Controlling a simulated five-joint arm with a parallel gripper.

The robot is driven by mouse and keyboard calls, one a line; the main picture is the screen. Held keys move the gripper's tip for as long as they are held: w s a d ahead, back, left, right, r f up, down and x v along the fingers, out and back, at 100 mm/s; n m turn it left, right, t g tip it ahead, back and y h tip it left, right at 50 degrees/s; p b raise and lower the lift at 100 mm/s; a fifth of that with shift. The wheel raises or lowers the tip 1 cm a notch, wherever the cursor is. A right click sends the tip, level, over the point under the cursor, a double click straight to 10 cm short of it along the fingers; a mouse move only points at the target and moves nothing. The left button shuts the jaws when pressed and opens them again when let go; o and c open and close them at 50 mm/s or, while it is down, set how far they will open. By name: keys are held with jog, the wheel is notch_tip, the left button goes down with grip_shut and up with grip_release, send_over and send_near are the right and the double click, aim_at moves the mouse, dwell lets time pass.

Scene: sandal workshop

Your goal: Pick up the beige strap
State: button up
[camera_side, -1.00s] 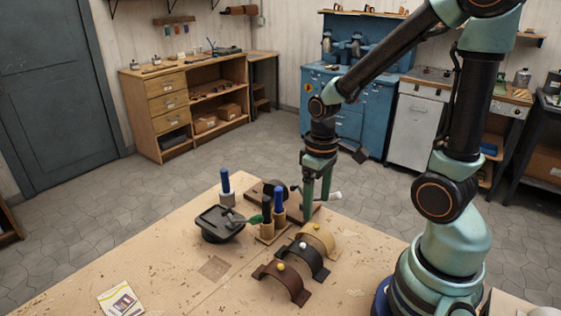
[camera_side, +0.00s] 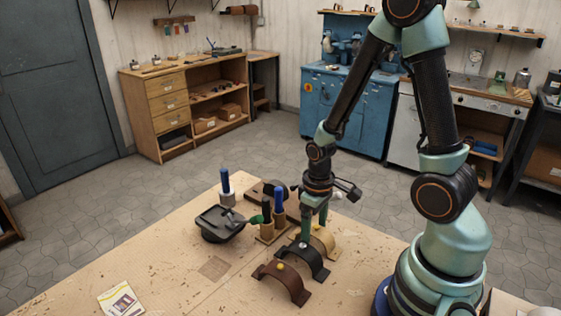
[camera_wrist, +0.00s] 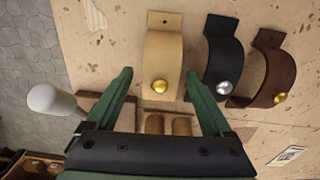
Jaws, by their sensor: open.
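The beige strap (camera_wrist: 163,55) is an arched band with a gold stud, standing on the workbench. In the wrist view it lies just beyond and between the fingers of my gripper (camera_wrist: 158,82), which is open and empty. In the side view my gripper (camera_side: 314,230) is low over the beige strap (camera_side: 324,240), and its fingers hide part of the strap. I cannot tell whether they touch it. A black strap (camera_side: 311,259) with a silver stud stands beside it, then a brown strap (camera_side: 285,280) with a gold stud.
A wooden tool holder (camera_side: 270,235) with upright handles stands close to the straps. A dark tray (camera_side: 217,222) and a blue-handled tool (camera_side: 226,186) are at its left. A white-headed mallet (camera_wrist: 52,100) shows near my gripper. The bench's front left is mostly clear, with a card (camera_side: 122,299).

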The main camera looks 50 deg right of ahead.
jog(key=shift+f, duration=0.1)
grip_shut()
dwell(0.3)
